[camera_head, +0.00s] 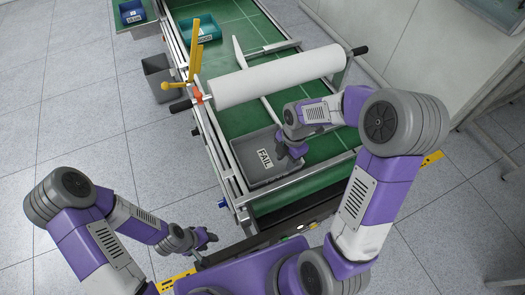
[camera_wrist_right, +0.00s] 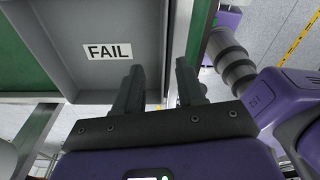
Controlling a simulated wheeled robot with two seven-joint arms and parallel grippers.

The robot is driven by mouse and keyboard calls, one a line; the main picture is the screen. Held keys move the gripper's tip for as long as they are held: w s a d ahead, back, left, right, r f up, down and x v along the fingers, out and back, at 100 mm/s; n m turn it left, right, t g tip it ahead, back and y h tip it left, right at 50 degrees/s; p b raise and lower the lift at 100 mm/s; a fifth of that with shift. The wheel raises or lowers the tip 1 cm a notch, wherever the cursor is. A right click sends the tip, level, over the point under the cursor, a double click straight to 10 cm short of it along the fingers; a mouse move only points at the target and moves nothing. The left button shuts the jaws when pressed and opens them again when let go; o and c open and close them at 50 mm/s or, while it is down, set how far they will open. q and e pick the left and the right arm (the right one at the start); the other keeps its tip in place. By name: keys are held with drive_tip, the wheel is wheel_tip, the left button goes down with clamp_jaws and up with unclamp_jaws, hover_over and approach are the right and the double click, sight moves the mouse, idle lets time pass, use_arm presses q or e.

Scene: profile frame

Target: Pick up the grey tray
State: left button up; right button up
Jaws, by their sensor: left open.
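The grey tray (camera_head: 247,150) with a white FAIL label sits at the near end of the green conveyor. It also shows in the right wrist view (camera_wrist_right: 60,22), where it looks empty as far as visible. My right gripper (camera_head: 291,151) is at the tray's right side. In the right wrist view its two fingers (camera_wrist_right: 158,78) are apart, one over the tray's inside and one beyond its wall. I cannot tell whether either finger touches the wall. My left gripper (camera_head: 206,238) is open and empty, low at the near left, away from the tray.
A white roller (camera_head: 275,80) spans the green conveyor (camera_head: 320,145) behind the tray. A yellow lever (camera_head: 194,60) rises at its left end. A teal tray (camera_head: 200,32) and a blue bin (camera_head: 131,12) are farther back. A grey bin (camera_head: 158,78) stands left on the floor.

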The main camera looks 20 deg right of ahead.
sight(284, 173)
drive_tip(key=f, duration=0.3)
drive_tip(key=s+f, duration=0.1)
drive_tip(key=f, duration=0.1)
drive_tip(key=shift+a+b, duration=0.3)
drive_tip(key=shift+a, duration=0.1)
drive_tip(key=shift+f, duration=0.45)
clamp_jaws()
drive_tip(key=shift+a, duration=0.15)
idle(0.4)
